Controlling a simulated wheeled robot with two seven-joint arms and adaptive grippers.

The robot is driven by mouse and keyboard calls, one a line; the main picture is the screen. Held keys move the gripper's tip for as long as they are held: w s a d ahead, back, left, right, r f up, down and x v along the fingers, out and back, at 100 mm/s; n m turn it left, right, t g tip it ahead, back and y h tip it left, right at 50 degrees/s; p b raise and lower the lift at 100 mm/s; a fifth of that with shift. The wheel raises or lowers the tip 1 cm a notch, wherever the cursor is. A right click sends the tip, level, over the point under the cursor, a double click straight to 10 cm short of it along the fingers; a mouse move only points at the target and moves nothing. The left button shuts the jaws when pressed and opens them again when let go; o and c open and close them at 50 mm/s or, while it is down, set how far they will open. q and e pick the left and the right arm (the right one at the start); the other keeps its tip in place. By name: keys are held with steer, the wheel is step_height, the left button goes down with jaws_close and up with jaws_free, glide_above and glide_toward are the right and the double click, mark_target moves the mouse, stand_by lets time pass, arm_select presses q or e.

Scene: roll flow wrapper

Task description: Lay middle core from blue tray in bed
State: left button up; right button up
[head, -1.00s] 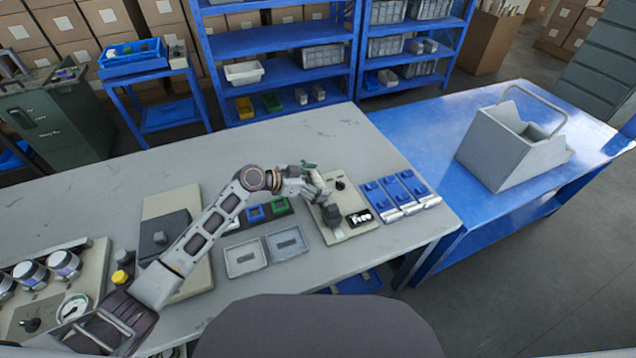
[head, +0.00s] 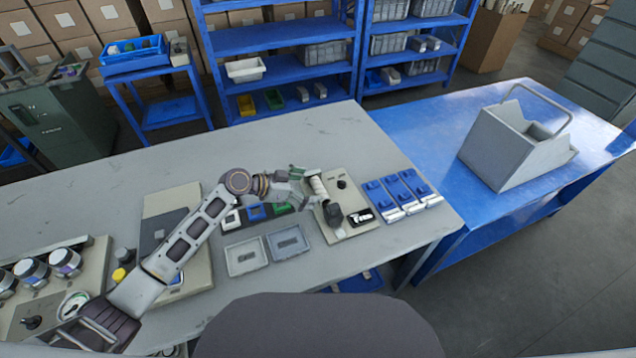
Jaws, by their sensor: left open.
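My left gripper (head: 306,187) is open at the left edge of a beige panel (head: 347,235). A short pale cylinder (head: 318,186), which looks like a core, lies right at its fingertips, over the upper left of the panel. I cannot tell whether it touches the fingers. A dark round part (head: 333,212) sits just below it on the panel; the bed itself is hard to make out. The small blue tray (head: 256,212) stands left of the panel, between a white one (head: 232,219) and a green one (head: 283,208). Its contents are too small to tell. My right gripper is out of view.
Two shallow grey trays (head: 246,269) lie in front. The back of the grey table (head: 300,140) is clear.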

arm_select(q)
steer(key=s+a+r, duration=0.2)
steer(key=a+r, duration=0.3)
steer(key=r, duration=0.1)
steer(key=shift+s+a+h, duration=0.15)
steer(key=shift+a+h, duration=0.15)
steer(key=shift+a, duration=0.05)
stand_by(0.5)
